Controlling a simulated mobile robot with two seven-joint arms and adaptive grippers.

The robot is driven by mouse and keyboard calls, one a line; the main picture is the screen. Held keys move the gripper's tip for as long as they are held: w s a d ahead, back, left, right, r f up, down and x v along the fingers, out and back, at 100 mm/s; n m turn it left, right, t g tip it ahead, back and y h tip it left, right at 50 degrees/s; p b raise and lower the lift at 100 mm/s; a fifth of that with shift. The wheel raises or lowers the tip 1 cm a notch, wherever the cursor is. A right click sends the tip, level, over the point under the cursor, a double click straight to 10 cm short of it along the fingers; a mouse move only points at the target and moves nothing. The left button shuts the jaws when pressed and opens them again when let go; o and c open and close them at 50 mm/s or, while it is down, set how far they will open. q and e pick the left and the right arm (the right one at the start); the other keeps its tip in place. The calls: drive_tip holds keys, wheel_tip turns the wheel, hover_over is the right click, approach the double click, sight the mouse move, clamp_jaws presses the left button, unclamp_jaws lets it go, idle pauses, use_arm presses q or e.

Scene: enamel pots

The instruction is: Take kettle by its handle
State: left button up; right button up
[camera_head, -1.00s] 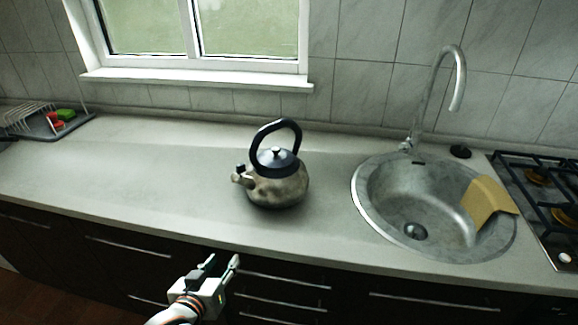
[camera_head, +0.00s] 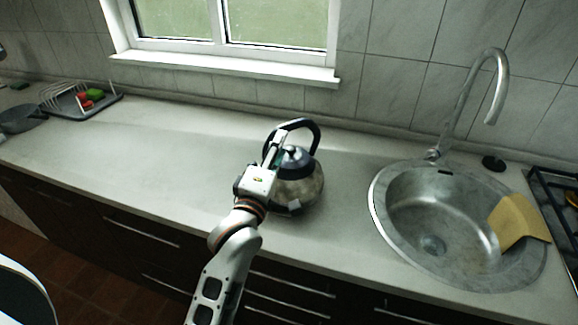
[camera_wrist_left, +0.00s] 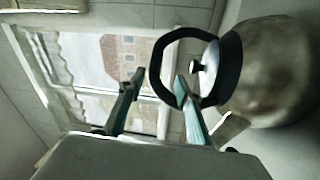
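The kettle (camera_head: 308,188) is a worn metal one with a dark lid and a black arched handle (camera_head: 317,132). It stands upright on the counter, partly hidden by my left gripper (camera_head: 274,147). In the left wrist view the kettle (camera_wrist_left: 270,70) lies sideways at the right. There my left gripper (camera_wrist_left: 158,84) is open, its two fingers apart. The outer curve of the handle (camera_wrist_left: 156,62) shows between the fingertips, with one finger overlapping the loop's opening. I cannot tell whether either finger touches it. My right gripper is not in view.
A round metal sink (camera_head: 385,235) with a tall faucet (camera_head: 497,85) and a yellow cloth (camera_head: 518,222) is to the right. A gas stove (camera_head: 560,205) is beyond it. A dish rack (camera_head: 75,100) is far left. The counter (camera_head: 150,150) left of the kettle is clear.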

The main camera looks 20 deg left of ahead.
sight(287, 130)
use_arm(q)
drive_tip(key=w, duration=0.2)
drive_tip(key=w+r, duration=0.1)
drive_tip(key=w, duration=0.1)
drive_tip(key=w+p, duration=0.1)
drive_tip(key=w, duration=0.2)
drive_tip(key=shift+d+r, duration=0.15)
drive_tip(key=shift+r, duration=0.15)
clamp_jaws()
drive_tip(key=shift+r, duration=0.25)
